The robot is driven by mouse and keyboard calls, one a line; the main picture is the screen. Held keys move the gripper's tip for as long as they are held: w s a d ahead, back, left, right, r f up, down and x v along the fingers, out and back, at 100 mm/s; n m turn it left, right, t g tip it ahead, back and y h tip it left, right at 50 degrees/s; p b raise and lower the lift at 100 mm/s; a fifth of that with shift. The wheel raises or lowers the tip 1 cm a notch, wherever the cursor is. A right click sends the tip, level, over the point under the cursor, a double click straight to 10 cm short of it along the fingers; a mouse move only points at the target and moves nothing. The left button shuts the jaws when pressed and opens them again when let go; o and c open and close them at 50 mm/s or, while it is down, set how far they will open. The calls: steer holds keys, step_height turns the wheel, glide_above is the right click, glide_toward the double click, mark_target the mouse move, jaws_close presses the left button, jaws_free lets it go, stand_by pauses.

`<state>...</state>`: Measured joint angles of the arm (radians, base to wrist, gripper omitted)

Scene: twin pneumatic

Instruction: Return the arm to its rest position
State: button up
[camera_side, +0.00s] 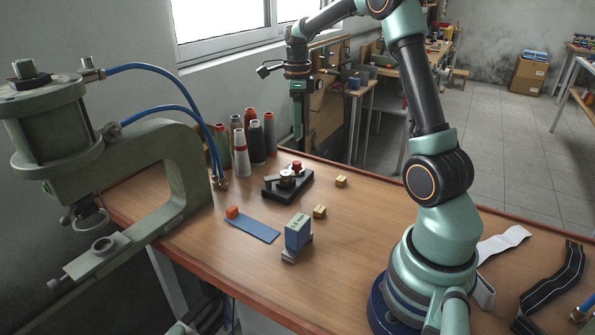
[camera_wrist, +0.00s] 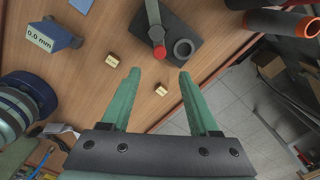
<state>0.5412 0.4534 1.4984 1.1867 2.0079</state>
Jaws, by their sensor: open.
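My gripper (camera_wrist: 152,95) shows in the wrist view with its two green fingers wide apart and nothing between them. In the side view my gripper (camera_side: 297,135) hangs pointing down, high near the far edge of the table. The arm is raised and bent over from its blue base at the table's right. A small brass block (camera_wrist: 161,90) shows between the fingers in the wrist view, but lies well below on the table. Another brass block (camera_wrist: 112,61) lies left of it.
Thread spools (camera_side: 240,155) stand at the back. A green pneumatic press (camera_side: 180,165) stands left.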

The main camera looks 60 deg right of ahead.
steer(key=shift+r, duration=0.75)
steer(key=s+a+r+n+t, duration=0.1)
steer(key=s+a+r+n, duration=0.15)
steer(key=a+n, duration=0.45)
steer(key=s+a+r+n+t, duration=0.1)
steer(key=a+r+n+t, duration=0.1)
steer(key=a+r+n, duration=0.35)
steer(key=s+a+f+n+t, duration=0.2)
steer(key=s+a+n, duration=0.5)
steer(key=a+n, duration=0.4)
steer(key=shift+s+a+f+n+t, duration=0.2)
steer(key=shift+s+f+n+t, duration=0.15)
steer(key=shift+n, duration=2.5)
